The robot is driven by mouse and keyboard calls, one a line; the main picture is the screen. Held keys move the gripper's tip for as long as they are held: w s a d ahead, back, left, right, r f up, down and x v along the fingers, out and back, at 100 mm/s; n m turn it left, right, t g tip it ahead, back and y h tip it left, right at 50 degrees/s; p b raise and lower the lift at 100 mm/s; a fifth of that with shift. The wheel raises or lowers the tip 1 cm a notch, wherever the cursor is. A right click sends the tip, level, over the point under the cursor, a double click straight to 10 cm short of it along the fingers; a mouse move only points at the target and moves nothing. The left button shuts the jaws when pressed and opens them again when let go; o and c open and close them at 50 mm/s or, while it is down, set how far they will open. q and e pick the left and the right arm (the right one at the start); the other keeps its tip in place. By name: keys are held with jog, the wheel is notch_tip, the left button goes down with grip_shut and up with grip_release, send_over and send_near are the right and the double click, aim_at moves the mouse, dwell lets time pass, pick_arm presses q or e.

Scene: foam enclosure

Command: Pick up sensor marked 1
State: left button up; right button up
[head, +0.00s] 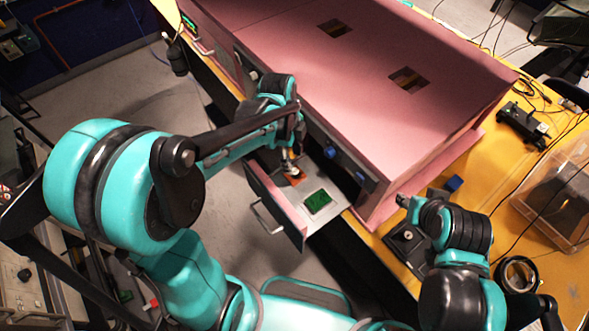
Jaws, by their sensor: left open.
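A drawer with a light grey floor (326,222) stands open from the pink foam enclosure. A green board (318,202) lies in its front part. A small orange-red piece (293,179) lies further left in the drawer, partly covered by my left gripper. No number is readable on either, so I cannot tell which is the sensor marked 1. My left gripper (288,160) is open and points down, just above or at the orange-red piece; contact cannot be judged. My right arm is at the lower right, over the yellow table; its fingers cannot be made out clearly.
The pink enclosure (350,75) fills the back, with two square openings on top. The drawer handle (265,217) faces the floor. On the yellow table (490,185) are a clear bin (560,195), a tape roll (518,274) and a black device (524,125).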

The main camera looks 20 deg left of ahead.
aim_at(295, 171)
pick_arm(q)
jog(key=f, duration=0.2)
jog(key=f+b, duration=0.1)
jog(key=f, duration=0.4)
jog(key=shift+w+d+f, duration=0.1)
jog(key=shift+w+d, duration=0.1)
jog(key=shift+w, duration=0.2)
jog(key=shift+s, duration=0.1)
grip_shut()
